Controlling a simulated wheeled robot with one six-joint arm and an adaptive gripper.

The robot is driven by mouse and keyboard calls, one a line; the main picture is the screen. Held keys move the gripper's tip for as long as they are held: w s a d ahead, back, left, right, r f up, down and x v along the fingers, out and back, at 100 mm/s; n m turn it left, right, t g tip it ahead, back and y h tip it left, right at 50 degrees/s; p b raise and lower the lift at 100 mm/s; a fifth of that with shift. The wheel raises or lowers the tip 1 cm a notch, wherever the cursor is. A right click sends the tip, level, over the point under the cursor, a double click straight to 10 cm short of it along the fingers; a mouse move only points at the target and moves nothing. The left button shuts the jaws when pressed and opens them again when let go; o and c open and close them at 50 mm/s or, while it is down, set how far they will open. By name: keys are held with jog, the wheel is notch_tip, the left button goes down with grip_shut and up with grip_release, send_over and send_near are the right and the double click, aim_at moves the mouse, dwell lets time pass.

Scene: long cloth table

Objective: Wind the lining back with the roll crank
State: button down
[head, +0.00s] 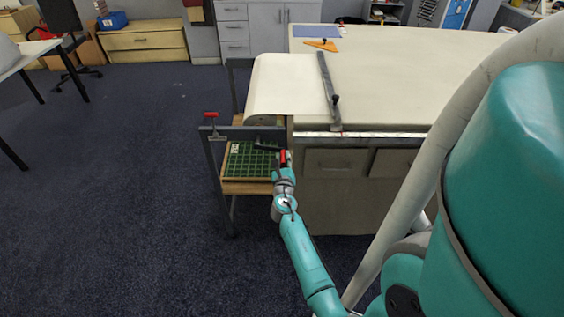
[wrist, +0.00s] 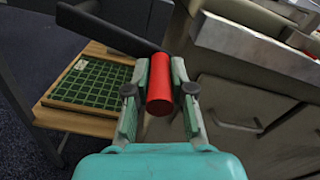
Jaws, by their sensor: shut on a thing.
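The roll crank has a red handle (wrist: 159,90) and a dark crank arm (wrist: 108,30) running to the upper left in the wrist view. My gripper (wrist: 161,78) is shut on the red handle, one finger on each side. In the head view my gripper (head: 284,167) is at the table's left front corner, and the dark crank arm (head: 267,147) points left from it. The cream lining (head: 288,82) comes up from the roll (head: 262,120) at the table's left end and lies on the tabletop as far as a grey bar (head: 328,92).
A dark stand (head: 211,160) holds the roll and has a red-handled clamp (head: 210,117). A green gridded tray (head: 249,161) sits on its wooden shelf, below the crank. Table drawers (head: 335,161) are close on the right. An orange set square (head: 322,45) lies on the tabletop. The floor on the left is clear.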

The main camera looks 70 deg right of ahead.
jog(key=shift+r, duration=0.45)
jog(key=c, duration=1)
grip_release()
jog(key=shift+s, duration=0.1)
jog(key=v, duration=1.2)
